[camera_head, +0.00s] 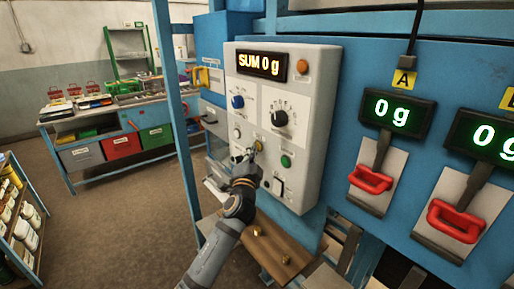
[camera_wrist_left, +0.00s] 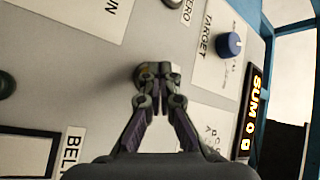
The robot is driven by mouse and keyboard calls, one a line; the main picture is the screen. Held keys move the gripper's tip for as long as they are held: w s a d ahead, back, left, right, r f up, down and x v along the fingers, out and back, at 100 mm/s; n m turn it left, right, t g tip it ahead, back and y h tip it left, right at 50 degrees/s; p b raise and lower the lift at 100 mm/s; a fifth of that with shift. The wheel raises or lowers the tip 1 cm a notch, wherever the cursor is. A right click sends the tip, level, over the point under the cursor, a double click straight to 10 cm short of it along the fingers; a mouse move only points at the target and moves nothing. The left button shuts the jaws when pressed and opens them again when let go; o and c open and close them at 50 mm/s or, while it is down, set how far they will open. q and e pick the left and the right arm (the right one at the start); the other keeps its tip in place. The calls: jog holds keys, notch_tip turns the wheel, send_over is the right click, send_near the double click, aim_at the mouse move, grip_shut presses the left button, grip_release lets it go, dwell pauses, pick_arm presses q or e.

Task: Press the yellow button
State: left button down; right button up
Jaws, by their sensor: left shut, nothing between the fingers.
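The yellow button (camera_head: 258,146) is a small round button on the pale control panel (camera_head: 318,95), partly covered by my gripper. In the left wrist view the button (camera_wrist_left: 145,71) shows dull yellow-brown right at my fingertips, partly hidden by them. My left gripper (camera_head: 246,156) is shut and empty, with its tips pointing at the panel. The closed fingertips also show in the left wrist view (camera_wrist_left: 158,82). They are at or very close to the button; I cannot tell whether they touch or press it. My right gripper is not in view.
The panel has a SUM 0 g display (camera_head: 262,66), orange lamp (camera_head: 302,67), blue knob (camera_head: 237,102), black dial (camera_head: 279,118), white button (camera_head: 237,132), green button (camera_head: 286,161) and black switch (camera_head: 278,186). Red handles (camera_head: 370,180) hang at right. A wooden shelf (camera_head: 275,250) sits below.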

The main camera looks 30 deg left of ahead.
pick_arm(q)
jog(key=shift+w, duration=0.15)
dwell(0.5)
jog(key=shift+s+a, duration=0.25)
jog(key=shift+s, duration=0.5)
jog(key=s, duration=0.1)
jog(key=s+a, duration=0.1)
jog(key=s, duration=0.1)
jog(key=s+a+b, duration=0.1)
jog(key=shift+s, duration=0.3)
dwell(0.5)
